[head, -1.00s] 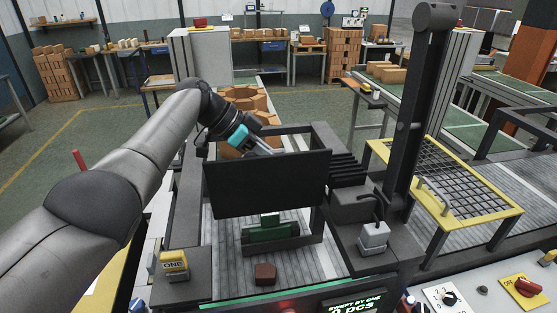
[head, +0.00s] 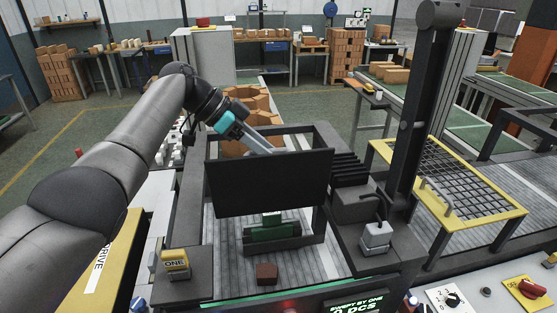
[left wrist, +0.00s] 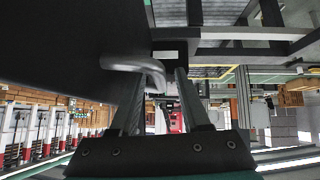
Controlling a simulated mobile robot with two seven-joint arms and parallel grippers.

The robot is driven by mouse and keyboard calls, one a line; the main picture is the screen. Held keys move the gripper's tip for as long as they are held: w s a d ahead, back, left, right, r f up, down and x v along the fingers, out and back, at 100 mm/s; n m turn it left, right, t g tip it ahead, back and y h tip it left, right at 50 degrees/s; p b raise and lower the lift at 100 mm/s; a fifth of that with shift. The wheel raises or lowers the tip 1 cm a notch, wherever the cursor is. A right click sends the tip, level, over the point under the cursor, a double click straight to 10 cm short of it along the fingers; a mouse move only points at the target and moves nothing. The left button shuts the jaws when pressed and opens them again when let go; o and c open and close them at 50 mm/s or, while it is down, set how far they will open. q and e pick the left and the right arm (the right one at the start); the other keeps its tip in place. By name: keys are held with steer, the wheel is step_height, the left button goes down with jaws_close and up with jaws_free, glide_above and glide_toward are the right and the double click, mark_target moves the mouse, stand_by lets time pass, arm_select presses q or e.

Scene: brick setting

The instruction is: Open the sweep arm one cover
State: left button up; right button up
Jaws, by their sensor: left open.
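The dark flat cover panel (head: 268,183) stands upright across the frame over the conveyor in the head view. In the left wrist view the same dark panel (left wrist: 65,50) fills the upper left. A grey curved handle (left wrist: 135,64) sticks out from it, close to the fingertips. My left gripper (head: 260,143) reaches down behind the panel's top edge, its tips hidden there. In the left wrist view its two fingers (left wrist: 160,85) are apart, with the handle's end near the gap. I cannot tell whether they touch it. My right gripper is not in view.
A yellow block marked ONE (head: 175,262) sits at the front left. A brown brick (head: 266,273) and a green part (head: 270,229) are below the panel. A tall dark post (head: 412,110) and a yellow-framed mesh guard (head: 445,185) stand on the right.

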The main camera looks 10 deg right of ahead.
arm_select(q)
steer(key=v, duration=1.1)
steer(key=shift+a+r+b, duration=0.15)
steer(key=shift+a+b, duration=0.05)
steer(key=shift+b, duration=0.2)
